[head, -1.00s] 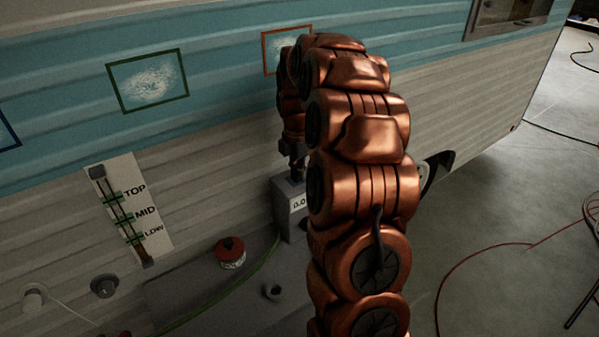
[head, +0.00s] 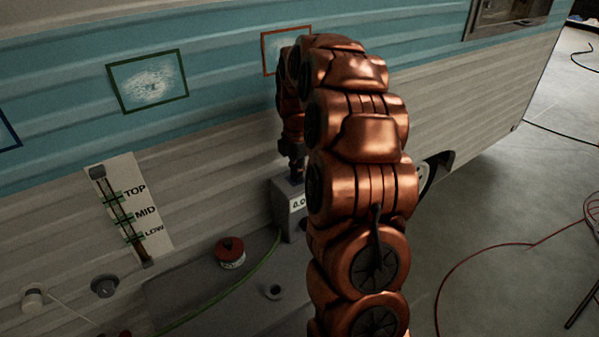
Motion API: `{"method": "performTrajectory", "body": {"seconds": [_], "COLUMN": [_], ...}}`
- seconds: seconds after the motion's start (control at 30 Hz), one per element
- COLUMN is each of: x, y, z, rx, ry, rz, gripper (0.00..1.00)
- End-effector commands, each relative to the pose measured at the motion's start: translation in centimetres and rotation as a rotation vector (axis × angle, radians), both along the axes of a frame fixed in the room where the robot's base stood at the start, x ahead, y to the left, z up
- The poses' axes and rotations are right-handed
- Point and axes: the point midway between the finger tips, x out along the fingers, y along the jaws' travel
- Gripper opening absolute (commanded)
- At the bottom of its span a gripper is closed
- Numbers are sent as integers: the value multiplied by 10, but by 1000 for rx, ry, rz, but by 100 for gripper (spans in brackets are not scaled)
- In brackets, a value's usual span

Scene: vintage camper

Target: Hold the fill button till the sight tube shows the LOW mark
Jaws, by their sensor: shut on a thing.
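A grey box (head: 291,206) with a partly covered readout, seemingly 0.0, stands by the camper wall. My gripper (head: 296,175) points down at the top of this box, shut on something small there. My arm and the gripper hide that spot, so I cannot see the fill button for certain.
A red-topped spool (head: 230,253) and a small grey ring (head: 273,291) lie on the grey surface beside a green hose (head: 235,288). Round knobs (head: 104,286) stick out at lower left. The floor at right is mostly clear, with a red hose (head: 470,262).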

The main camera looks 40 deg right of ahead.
Motion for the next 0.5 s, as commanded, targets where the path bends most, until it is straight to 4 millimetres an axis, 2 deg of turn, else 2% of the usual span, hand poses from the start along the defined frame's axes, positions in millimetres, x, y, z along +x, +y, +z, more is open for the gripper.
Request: {"method": "performTrajectory", "body": {"seconds": [0.03, 0.13, 0.5], "x": [-10, -11, -11], "y": [9, 9, 4], "z": [-19, -10, 66], "rx": [29, 29, 7], "ry": [49, 45, -2], "rz": [4, 4, 3], "gripper": [0, 0, 0]}}
